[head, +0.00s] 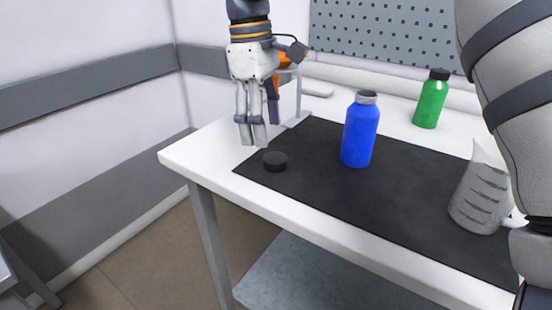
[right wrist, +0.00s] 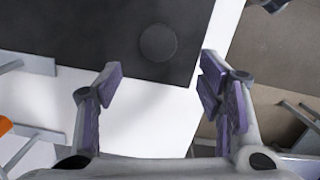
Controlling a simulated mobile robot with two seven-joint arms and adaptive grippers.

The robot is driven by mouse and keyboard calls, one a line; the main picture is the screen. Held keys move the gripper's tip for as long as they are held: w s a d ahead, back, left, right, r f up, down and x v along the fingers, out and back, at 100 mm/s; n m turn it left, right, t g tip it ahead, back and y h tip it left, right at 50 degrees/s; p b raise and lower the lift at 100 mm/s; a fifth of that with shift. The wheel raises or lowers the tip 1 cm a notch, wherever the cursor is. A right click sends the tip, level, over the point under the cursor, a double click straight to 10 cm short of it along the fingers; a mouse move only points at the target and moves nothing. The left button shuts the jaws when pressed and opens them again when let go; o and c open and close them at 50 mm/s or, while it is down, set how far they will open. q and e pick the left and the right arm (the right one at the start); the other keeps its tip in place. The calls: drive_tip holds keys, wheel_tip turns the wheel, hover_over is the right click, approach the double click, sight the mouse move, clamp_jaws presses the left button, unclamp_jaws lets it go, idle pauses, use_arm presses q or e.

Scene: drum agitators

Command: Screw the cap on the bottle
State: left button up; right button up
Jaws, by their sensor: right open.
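The blue bottle (head: 360,135) stands upright and uncapped on the black mat, its grey neck showing on top. A round black cap (head: 275,160) lies on the mat near its front left corner. It also shows in the right wrist view (right wrist: 158,42), beyond the fingertips. My right gripper (head: 253,140) points down at the left end of the table, just left of and above the cap, not touching it. In the right wrist view its fingers (right wrist: 162,82) are apart with nothing between them. My left gripper is not in view.
A green bottle (head: 431,100) with a black top stands at the back right. A grey measuring jug (head: 481,195) stands on the right of the mat (head: 330,190). An orange tool (head: 285,58) on a stand is behind my right gripper. The mat between cap and blue bottle is clear.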

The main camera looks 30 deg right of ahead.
sight(275, 158)
drive_tip(key=shift+f, duration=0.4)
drive_tip(key=f, duration=0.1)
drive_tip(key=s+f, duration=0.1)
drive_tip(key=f, duration=0.1)
drive_tip(key=d+f, duration=0.1)
drive_tip(key=f, duration=0.1)
drive_tip(key=shift+s+d, duration=0.1)
drive_tip(key=shift+s, duration=0.1)
drive_tip(key=c, duration=0.8)
